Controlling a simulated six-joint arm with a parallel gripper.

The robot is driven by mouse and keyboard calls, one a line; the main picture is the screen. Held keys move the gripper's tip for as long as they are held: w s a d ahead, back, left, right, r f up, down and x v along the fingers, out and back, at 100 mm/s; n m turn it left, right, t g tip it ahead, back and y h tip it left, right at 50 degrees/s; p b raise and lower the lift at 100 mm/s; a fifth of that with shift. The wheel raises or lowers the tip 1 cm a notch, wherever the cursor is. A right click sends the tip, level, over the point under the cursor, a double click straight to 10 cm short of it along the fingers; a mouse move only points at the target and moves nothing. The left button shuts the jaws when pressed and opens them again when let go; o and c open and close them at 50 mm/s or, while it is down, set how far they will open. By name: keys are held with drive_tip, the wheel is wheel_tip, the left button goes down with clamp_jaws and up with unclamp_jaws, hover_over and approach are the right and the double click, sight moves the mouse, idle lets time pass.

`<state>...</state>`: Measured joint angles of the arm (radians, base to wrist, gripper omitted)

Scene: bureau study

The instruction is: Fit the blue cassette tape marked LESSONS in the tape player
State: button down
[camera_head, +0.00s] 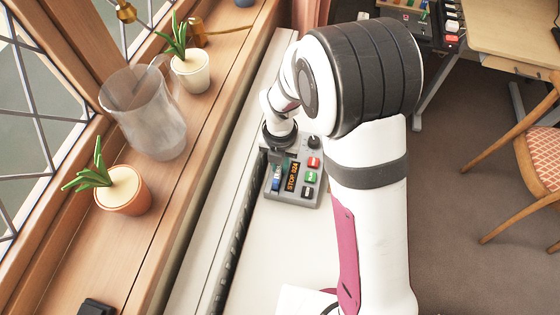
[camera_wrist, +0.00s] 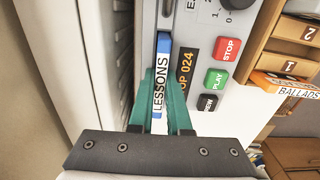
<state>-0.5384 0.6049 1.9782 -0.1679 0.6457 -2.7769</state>
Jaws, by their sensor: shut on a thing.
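The blue cassette tape marked LESSONS (camera_wrist: 161,88) has a white label and is between the teal fingers of my gripper (camera_wrist: 163,78) in the wrist view. My gripper is shut on it. The grey tape player (camera_wrist: 208,58) lies just beyond, with red STOP, green PLAY and black buttons beside a display ending in 024. The cassette lines up with the left part of the player's face; I cannot tell how deep it sits. In the head view the tape player (camera_head: 298,197) is on the white surface, and my gripper (camera_head: 276,157) is over its left side, partly hidden.
A wooden rack (camera_wrist: 290,48) with numbered slots and an orange BALLADS tape (camera_wrist: 285,86) stand right of the player. On the sill are a glass jug (camera_head: 145,115), a potted plant (camera_head: 122,190) and a smaller one (camera_head: 190,72). White surface (camera_head: 265,250) in front is clear.

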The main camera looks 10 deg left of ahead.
drive_tip(key=shift+f, duration=0.1)
drive_tip(key=c, duration=0.5)
unclamp_jaws()
drive_tip(key=shift+c, duration=0.2)
wheel_tip(320, 180, up, 6)
drive_tip(key=shift+r, duration=0.5)
